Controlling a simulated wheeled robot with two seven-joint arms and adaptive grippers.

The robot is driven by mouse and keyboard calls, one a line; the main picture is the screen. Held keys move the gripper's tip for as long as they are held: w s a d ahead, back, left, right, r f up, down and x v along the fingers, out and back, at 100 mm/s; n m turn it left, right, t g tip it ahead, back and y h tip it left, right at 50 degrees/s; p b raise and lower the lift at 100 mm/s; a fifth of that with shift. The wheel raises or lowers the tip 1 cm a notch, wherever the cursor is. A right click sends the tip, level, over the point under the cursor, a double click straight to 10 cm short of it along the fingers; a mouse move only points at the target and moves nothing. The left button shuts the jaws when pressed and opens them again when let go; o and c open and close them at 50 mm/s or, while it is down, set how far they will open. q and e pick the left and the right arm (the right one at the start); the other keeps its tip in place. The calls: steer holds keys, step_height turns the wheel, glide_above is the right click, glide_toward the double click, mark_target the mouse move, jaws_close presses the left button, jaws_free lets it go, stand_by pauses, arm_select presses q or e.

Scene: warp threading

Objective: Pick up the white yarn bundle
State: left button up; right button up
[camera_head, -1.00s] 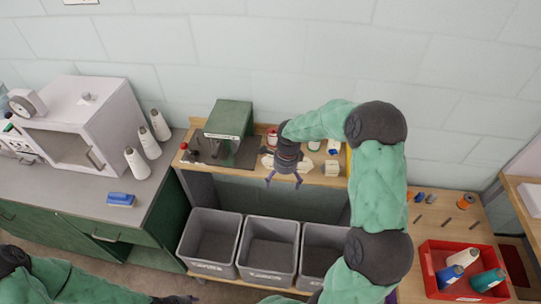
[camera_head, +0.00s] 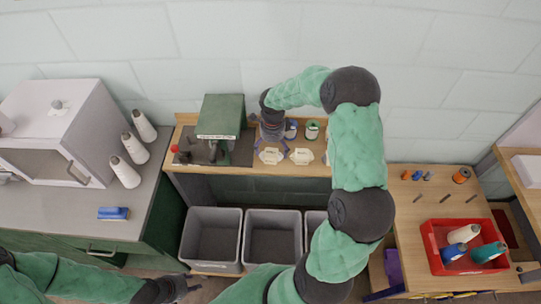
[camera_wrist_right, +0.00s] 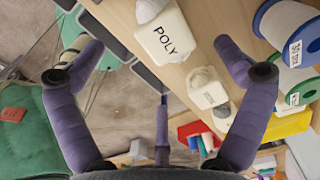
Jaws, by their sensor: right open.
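Two white bundles lie on the wooden bench in the head view: a left one (camera_head: 271,155) and a right one (camera_head: 302,156). In the right wrist view, a white bundle with a POLY label (camera_wrist_right: 168,38) shows between my right fingertips, and a smaller labelled white bundle (camera_wrist_right: 207,88) lies to its right. I cannot tell which is the white yarn bundle. My right gripper (camera_head: 271,146) is open above the bench, at the left bundle, with nothing held. My left gripper (camera_head: 184,289) is low at the front left, away from the bench; its jaws are unclear.
Spools (camera_head: 312,130) stand behind the bundles, close to the right gripper. A green machine (camera_head: 221,114) stands to the left. Grey bins (camera_head: 211,238) sit below the bench.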

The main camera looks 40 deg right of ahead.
mark_target(272, 155)
steer(key=shift+w+f, duration=0.1)
steer(key=shift+f, duration=3.05)
steer(key=c, duration=1.1)
